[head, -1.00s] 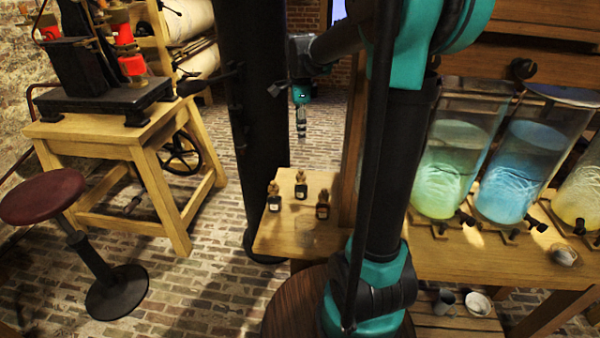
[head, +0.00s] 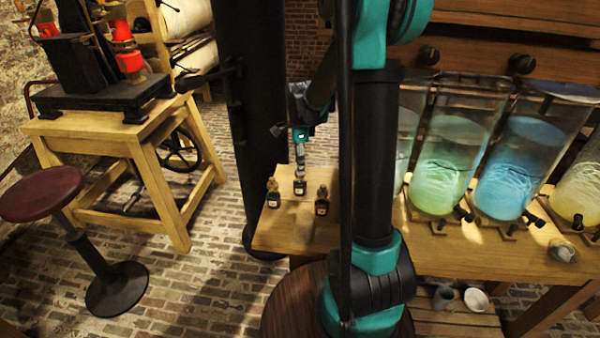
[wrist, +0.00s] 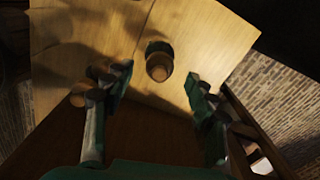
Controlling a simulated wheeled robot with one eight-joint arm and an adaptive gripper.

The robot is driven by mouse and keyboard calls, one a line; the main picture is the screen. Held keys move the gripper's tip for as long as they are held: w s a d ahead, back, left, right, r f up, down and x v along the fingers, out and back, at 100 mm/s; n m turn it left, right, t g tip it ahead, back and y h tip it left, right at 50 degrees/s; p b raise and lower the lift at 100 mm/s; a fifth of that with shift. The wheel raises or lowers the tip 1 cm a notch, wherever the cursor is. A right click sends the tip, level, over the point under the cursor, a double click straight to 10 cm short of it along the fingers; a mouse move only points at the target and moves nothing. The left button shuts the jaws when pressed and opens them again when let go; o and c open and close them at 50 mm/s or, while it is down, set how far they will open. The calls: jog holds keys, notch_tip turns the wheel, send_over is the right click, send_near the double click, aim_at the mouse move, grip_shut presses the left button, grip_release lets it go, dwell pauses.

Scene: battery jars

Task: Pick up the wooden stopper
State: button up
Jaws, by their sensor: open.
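Three small dark bottles with pale labels stand on the wooden ledge in the head view, each with a brownish stopper. The back bottle (head: 300,187) is below my gripper (head: 300,158), which points down above it. In the wrist view, the round wooden stopper (wrist: 158,72) on a bottle shows from above, ahead of and between my two spread fingers. My gripper (wrist: 163,97) is open and empty, apart from the stopper. The other two bottles, a left one (head: 273,193) and a right one (head: 322,201), do not show clearly in the wrist view.
The small ledge (head: 285,235) has bare wood in front of the bottles. A dark column (head: 245,120) stands close to its left. Large glass jars of green (head: 440,165) and blue (head: 517,165) liquid stand to the right. A red-topped stool (head: 40,194) is far left.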

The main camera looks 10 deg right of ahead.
jog(key=shift+f, duration=1.45)
jog(key=shift+c, duration=0.2)
jog(key=c, duration=0.8)
jog(key=shift+c, duration=0.2)
